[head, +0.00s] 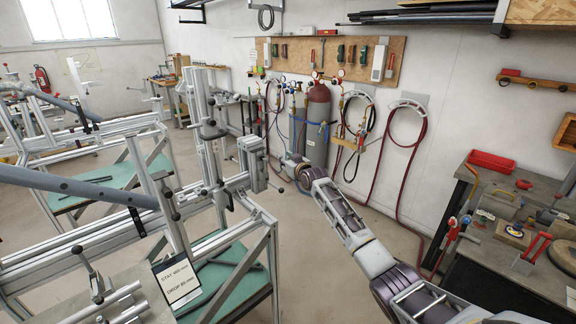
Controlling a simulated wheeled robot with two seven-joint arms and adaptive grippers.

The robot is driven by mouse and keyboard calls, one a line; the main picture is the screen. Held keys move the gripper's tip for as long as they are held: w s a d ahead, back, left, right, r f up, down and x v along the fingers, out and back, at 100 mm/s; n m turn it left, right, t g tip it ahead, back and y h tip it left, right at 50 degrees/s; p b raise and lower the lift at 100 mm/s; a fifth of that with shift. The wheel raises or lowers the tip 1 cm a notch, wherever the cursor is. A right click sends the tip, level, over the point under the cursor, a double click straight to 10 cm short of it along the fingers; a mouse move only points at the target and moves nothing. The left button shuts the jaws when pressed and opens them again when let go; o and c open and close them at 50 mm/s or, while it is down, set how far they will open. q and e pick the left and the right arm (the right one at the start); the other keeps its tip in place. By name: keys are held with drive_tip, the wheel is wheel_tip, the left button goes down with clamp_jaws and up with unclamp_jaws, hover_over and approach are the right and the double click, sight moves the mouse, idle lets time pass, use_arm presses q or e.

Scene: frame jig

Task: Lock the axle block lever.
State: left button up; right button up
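The frame jig of silver aluminium rails (235,232) stands left of centre. A silver clamp block (251,158) sits on its rail, right of the upright post (206,145); it looks like the axle block, but I cannot be sure. A short lever with a dark knob (281,190) sticks out low on its right side. My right arm reaches in from the lower right. Its gripper (297,172) is just right of the block and lever, small and seen end-on; its fingers and any contact are not clear. My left gripper is not in view.
A card reading "STAY 460 mm, DROP 80 mm" (178,280) stands at the jig's front. Other clamp levers (82,258) rise at lower left. A tool-laden bench (480,245) is at right. Gas cylinders (317,125) stand behind. Bare floor (320,270) lies between jig and bench.

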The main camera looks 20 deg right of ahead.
drive_tip(key=shift+w+d+f, duration=0.1)
drive_tip(key=shift+d+f, duration=0.15)
drive_tip(key=shift+f, duration=0.35)
drive_tip(key=shift+d+f, duration=0.2)
drive_tip(key=shift+f, duration=0.35)
